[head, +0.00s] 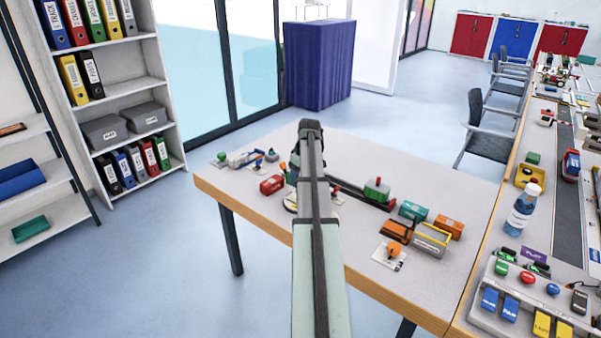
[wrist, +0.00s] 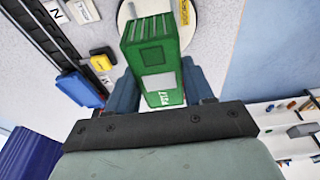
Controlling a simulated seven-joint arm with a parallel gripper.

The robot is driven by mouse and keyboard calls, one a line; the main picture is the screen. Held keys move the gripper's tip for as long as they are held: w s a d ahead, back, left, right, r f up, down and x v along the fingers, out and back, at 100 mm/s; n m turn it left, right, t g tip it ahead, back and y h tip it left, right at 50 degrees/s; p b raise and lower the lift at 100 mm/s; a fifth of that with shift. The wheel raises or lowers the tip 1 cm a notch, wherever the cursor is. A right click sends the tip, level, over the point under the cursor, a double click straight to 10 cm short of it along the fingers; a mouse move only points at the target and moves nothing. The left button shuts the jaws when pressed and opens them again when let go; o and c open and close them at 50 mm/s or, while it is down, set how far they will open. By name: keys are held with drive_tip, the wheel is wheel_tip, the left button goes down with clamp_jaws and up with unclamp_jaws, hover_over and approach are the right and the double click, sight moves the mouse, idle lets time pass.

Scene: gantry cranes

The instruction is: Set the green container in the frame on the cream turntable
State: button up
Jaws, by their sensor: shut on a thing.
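My gripper (wrist: 158,82) is shut on a green container (wrist: 152,45), with a dark finger on either side of it. The container is ribbed, with a pale patch and white lettering on the near end. In the wrist view, the cream turntable (wrist: 126,16) shows as a pale disc edge behind the container, which hides most of it. A narrow yellow piece (wrist: 184,12) with a label shows beside it; I cannot tell if it belongs to the frame. In the head view, my arm hides the held container and covers most of the turntable (head: 289,208).
In the head view, a red container (head: 272,185) lies left of my arm. Right of it are a green block on a wagon (head: 377,189), a teal container (head: 411,211), an orange container (head: 448,227) and a grey yellow-rimmed bin (head: 431,240). A blue wagon (wrist: 82,88) shows in the wrist view.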

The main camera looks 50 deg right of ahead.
drive_tip(key=shift+f, duration=2.65)
drive_tip(key=shift+f, duration=0.75)
drive_tip(key=o, duration=1.1)
drive_tip(key=shift+c, duration=0.2)
drive_tip(key=shift+r, duration=0.15)
drive_tip(key=shift+r, duration=3.4)
